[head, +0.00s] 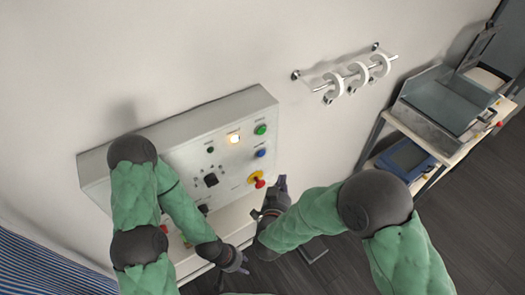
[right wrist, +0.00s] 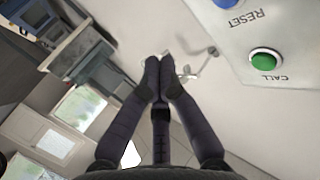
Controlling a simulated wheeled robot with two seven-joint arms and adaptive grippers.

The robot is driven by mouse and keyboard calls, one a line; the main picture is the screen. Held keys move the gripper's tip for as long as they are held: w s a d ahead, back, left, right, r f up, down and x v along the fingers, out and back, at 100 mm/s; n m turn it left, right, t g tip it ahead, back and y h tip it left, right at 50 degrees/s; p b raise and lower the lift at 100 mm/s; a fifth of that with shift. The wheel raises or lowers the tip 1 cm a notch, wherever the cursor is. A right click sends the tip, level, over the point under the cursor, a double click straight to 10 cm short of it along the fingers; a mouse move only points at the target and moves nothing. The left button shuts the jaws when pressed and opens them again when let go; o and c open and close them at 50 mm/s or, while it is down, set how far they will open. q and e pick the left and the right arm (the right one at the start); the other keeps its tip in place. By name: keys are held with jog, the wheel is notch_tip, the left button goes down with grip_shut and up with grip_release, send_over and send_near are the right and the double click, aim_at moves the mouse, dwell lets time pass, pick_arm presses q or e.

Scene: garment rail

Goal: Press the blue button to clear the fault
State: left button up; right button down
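The blue button (head: 260,153) is on the right part of the grey wall panel, below a green button (head: 260,129). In the right wrist view the blue button (right wrist: 226,2) is cut by the top edge, beside the word RESET; the green button (right wrist: 265,61) is marked CALL. My right gripper (head: 281,183) is just off the panel's right edge, below the blue button and apart from it. In the right wrist view its fingertips (right wrist: 160,78) are together with nothing between them. My left gripper (head: 240,264) hangs low, below the panel; its finger gap is unclear.
A wall rail with white rings (head: 357,75) and a shelf cart (head: 428,148) stand to the right.

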aim_at(261, 154)
jog(key=w+a+b, duration=0.1)
jog(key=w+a, duration=0.4)
jog(key=w, duration=0.2)
dwell(0.6)
jog(key=shift+w+a, duration=0.1)
jog(key=shift+a, duration=0.05)
dwell(1.2)
jog(key=shift+w+a+b, duration=0.2)
jog(key=shift+w+b, duration=0.1)
jog(key=shift+b, duration=0.1)
jog(key=shift+w+a, duration=0.25)
jog(key=shift+w, duration=0.1)
dwell(0.9)
jog(key=shift+s+d, duration=0.5)
jog(key=shift+s, duration=0.2)
